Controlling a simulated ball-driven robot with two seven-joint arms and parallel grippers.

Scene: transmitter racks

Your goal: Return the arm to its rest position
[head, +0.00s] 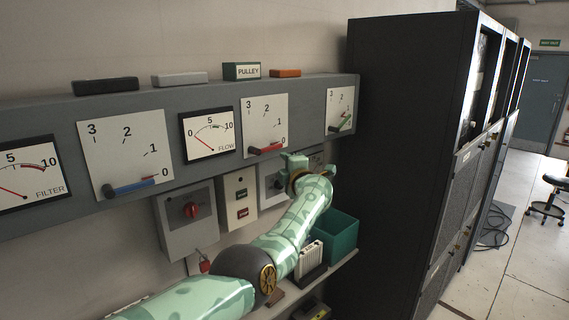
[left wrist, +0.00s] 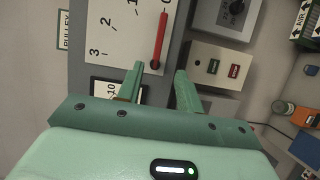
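My left arm (head: 295,225) reaches up from the bottom of the head view to the grey wall panel (head: 225,105). My left gripper (head: 290,160) is just below the panel's lower edge, near the red lever (head: 268,149). In the left wrist view the two green fingers of my gripper (left wrist: 159,70) stand apart with nothing held between them. The red lever (left wrist: 160,38) lies ahead of the fingers, with its dark knob near the gap; I cannot tell how far off it is. It points at 0 on its white dial. My right gripper is not in view.
A blue lever (head: 135,186) and a green lever (head: 343,124) sit on other dials. Below the panel are switch boxes (head: 187,222) and a shelf with a teal bin (head: 337,238). A tall black rack (head: 405,150) stands close on the right. Open floor (head: 510,270) lies beyond it.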

